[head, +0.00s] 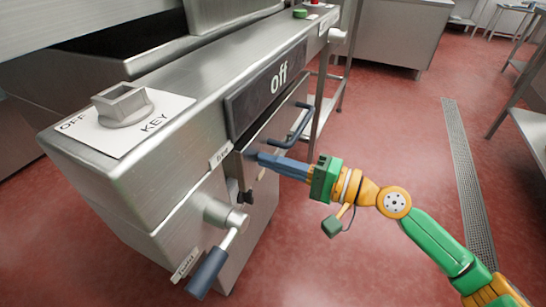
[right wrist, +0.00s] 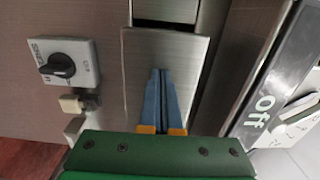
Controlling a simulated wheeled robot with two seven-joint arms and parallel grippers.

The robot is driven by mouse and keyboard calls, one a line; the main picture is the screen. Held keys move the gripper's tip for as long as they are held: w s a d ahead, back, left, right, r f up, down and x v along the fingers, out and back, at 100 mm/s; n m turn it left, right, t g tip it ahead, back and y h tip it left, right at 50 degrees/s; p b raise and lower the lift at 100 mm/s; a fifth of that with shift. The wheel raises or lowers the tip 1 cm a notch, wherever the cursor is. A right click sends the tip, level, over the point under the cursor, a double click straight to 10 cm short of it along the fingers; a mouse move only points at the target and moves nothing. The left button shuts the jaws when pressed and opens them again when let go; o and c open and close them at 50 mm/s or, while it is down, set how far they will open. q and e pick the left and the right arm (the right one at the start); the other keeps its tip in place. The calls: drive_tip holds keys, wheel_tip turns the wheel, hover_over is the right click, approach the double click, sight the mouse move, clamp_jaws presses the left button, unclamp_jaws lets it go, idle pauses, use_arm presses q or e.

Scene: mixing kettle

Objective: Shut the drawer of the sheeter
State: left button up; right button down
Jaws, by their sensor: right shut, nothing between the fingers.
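The sheeter is the long steel machine (head: 170,185) filling the left of the head view. Below its "off" display (head: 268,88) is a metal front, seemingly the drawer (head: 279,125), with a dark blue bar handle (head: 296,126). I cannot tell how far out it stands. My right gripper (head: 260,157) is shut and empty, its blue fingers pointing at the near end of this front. In the right wrist view, the shut fingers (right wrist: 160,76) overlap a pale metal plate (right wrist: 150,45); contact is unclear. My left gripper is not in view.
A lever with a dark blue grip (head: 208,272) juts out near the machine's front corner. A key switch (head: 123,103) sits on top. A black knob (right wrist: 60,66) shows in the right wrist view. Red floor with a drain grate (head: 466,170) is clear to the right.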

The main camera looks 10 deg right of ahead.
drive_tip(key=p+x, duration=0.2)
drive_tip(key=x, duration=0.7)
drive_tip(key=shift+r, duration=0.1)
drive_tip(key=shift+d, duration=0.15)
use_arm(q)
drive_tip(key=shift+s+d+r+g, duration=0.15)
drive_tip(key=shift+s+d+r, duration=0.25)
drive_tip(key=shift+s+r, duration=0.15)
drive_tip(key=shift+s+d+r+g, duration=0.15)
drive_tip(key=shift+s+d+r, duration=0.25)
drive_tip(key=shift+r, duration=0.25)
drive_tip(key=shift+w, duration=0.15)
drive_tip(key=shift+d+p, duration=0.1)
drive_tip(key=shift+p, duration=0.2)
